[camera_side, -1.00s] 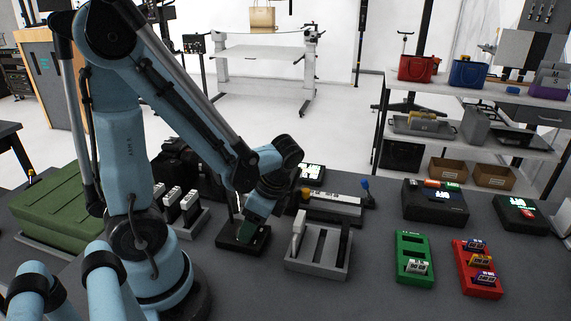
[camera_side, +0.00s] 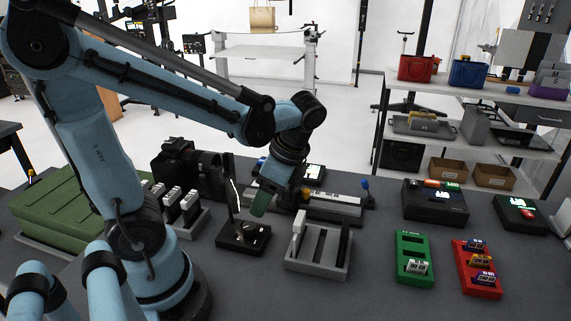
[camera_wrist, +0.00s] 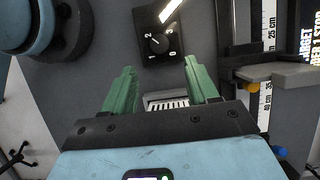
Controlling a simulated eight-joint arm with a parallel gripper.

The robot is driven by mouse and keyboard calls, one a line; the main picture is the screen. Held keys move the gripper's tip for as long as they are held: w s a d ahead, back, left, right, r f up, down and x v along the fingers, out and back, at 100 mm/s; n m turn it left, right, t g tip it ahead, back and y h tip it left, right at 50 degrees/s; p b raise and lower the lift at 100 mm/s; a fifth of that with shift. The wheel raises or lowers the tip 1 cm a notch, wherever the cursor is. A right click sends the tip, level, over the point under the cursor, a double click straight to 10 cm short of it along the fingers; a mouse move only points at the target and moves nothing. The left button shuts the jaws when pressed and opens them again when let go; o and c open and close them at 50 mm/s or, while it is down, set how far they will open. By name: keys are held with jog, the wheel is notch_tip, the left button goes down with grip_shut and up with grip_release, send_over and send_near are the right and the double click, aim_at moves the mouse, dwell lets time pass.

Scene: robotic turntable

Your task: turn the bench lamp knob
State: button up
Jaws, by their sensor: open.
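The bench lamp has a black base (camera_side: 240,240) and an upright post with a lit white strip (camera_side: 234,193) in the side view. In the wrist view the lamp's black knob (camera_wrist: 158,43) sits on a dark plate with numerals around it, and the lit strip (camera_wrist: 170,10) shows above. My gripper (camera_side: 261,204) is above and to the right of the lamp base in the side view, apart from it. In the wrist view its green fingers (camera_wrist: 160,67) are spread with nothing held, and the knob lies beyond their tips.
A grey slotted tray (camera_side: 318,262) stands right of the lamp, with a ruled slide device (camera_side: 335,205) behind. A grey rack with white-topped pieces (camera_side: 182,210) stands left. A green holder (camera_side: 414,258) and red holder (camera_side: 477,268) are farther right, with clear bench between.

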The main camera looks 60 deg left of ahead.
jog(key=shift+v, duration=1.75)
jog(key=w+d+n+t+h, duration=0.1)
jog(key=n+t, duration=0.1)
jog(key=w+d+n+t, duration=0.1)
jog(key=n+t, duration=0.1)
jog(key=t, duration=0.1)
jog(key=w+d+f+n+t+h, duration=0.1)
jog(key=n+t, duration=0.1)
jog(key=t, duration=0.1)
jog(key=shift+w+d+f+n+h, duration=0.1)
jog(key=shift+w+d+n+h, duration=0.1)
jog(key=shift+w+n+h, duration=0.1)
jog(key=shift+w+d+r+n+t+h, duration=0.15)
jog(key=shift+w+d+r+n+t, duration=0.15)
jog(key=shift+n+t, duration=0.3)
jog(key=shift+w+d+r+n+t+h, duration=0.15)
jog(key=shift+w+n+t, duration=0.25)
jog(key=shift+n+t, duration=0.2)
